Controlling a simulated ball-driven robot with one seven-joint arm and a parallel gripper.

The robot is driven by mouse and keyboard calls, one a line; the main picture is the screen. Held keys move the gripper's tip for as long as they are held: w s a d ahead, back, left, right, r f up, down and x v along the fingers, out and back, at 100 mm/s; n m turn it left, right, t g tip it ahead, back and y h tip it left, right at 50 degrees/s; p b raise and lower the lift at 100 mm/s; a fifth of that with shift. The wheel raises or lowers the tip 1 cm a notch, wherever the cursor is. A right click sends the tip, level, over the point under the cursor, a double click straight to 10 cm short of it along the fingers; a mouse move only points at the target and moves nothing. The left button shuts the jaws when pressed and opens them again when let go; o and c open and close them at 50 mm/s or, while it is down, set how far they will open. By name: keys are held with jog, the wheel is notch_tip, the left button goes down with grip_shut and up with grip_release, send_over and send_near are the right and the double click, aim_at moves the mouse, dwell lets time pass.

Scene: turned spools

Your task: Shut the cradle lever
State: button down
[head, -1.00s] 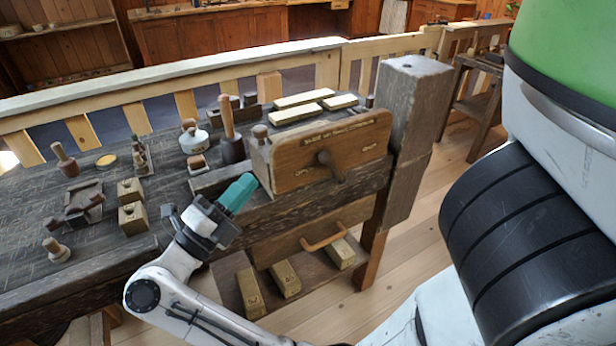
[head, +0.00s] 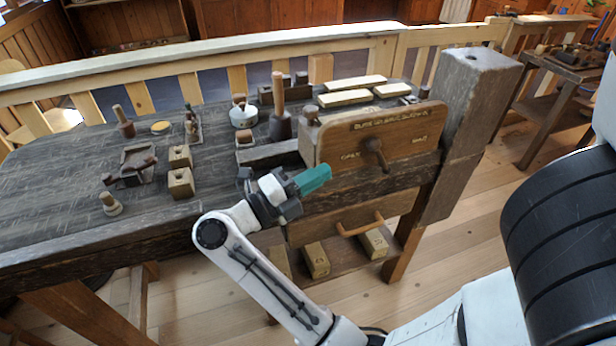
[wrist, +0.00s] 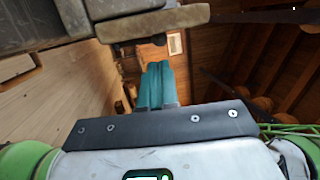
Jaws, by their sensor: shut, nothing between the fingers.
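The cradle lever (head: 376,154) is a dark wooden handle on the front of an upright brown board (head: 345,150) at the bench's right end. It hangs down and slightly right from its pivot. Lettering runs along the board's top, with a short word on each side of the lever. My gripper (head: 326,173) has teal fingers pressed together and empty. It points right, by the board's lower left part, apart from the lever. In the wrist view the teal fingers (wrist: 155,85) point toward a dark knob (wrist: 158,39) under a wooden slab, perhaps the lever.
A thick wooden post (head: 475,110) stands right of the board. A curved handle (head: 360,226) sticks out below, above a shelf with wooden blocks (head: 316,260). Spools, tools and pale bars (head: 345,98) lie on the bench. Open floor lies in front.

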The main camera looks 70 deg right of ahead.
aim_at(368, 147)
jog(key=p+x, duration=0.1)
jog(key=x, duration=0.8)
jog(key=shift+s, duration=0.1)
jog(key=shift+d+p, duration=0.1)
jog(key=shift+p, duration=0.2)
